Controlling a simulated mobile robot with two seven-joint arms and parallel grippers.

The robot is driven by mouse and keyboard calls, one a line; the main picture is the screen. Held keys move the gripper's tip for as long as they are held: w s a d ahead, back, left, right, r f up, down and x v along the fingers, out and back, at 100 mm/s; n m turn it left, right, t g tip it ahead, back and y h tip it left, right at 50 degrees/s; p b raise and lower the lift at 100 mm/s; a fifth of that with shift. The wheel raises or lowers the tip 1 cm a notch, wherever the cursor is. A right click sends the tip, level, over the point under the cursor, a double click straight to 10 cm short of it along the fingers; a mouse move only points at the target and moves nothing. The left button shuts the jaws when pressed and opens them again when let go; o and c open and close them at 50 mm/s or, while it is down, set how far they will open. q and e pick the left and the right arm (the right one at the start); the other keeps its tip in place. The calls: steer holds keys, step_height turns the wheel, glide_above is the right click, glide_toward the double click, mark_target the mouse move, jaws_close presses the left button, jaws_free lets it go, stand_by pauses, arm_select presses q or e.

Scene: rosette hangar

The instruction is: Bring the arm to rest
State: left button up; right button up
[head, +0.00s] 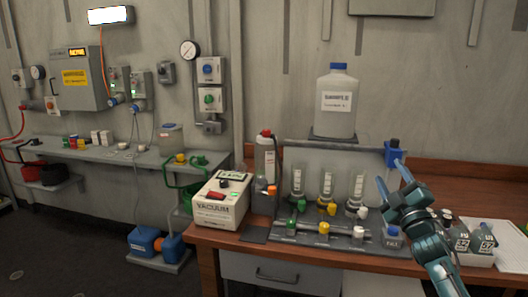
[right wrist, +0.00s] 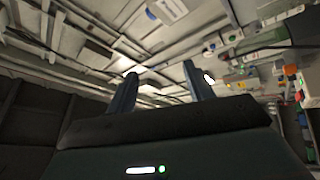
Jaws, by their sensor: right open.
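My right arm comes in at the lower right of the head view. Its gripper (head: 390,172) is raised above the right part of the wooden bench (head: 202,262) and points up and away. The two fingers stand apart with nothing visible between them. The same gripper shows in the right wrist view (right wrist: 159,72), with both fingers apart and the ceiling and wall behind them. A blue-topped item (head: 392,152) shows just behind the fingertips; I cannot tell how far apart they are. My left gripper is in neither view.
A white vacuum box (head: 222,200) and a rack with coloured valves (head: 323,240) stand on the bench. A large blue-capped bottle (head: 338,105) stands above the rack.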

steer(key=w+d+f+m+g+h, duration=0.2)
steer(key=d+f+m+g+h, duration=0.3)
steer(key=f+m, duration=0.55)
steer(key=s+a+f+g+y, duration=0.2)
steer(key=s+a+f, duration=0.65)
steer(key=f, duration=0.25)
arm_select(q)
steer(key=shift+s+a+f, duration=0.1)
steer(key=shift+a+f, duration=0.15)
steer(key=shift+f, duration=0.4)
arm_select(e)
steer(key=s+a+f+g+y, duration=0.1)
steer(key=s+a+f, duration=0.3)
steer(key=s, duration=0.6)
steer(key=s+a+f+g+y, duration=0.1)
steer(key=s+a+f, duration=0.4)
steer(key=s, duration=0.6)
steer(key=s+a+f+g+y, duration=0.1)
steer(key=s+a+f+g, duration=0.2)
steer(key=s, duration=0.7)
steer(key=shift+s+a+f+m+y, duration=0.3)
steer(key=shift+a+f+m, duration=0.15)
steer(key=shift+a+f, duration=0.45)
steer(key=shift+w, duration=0.1)
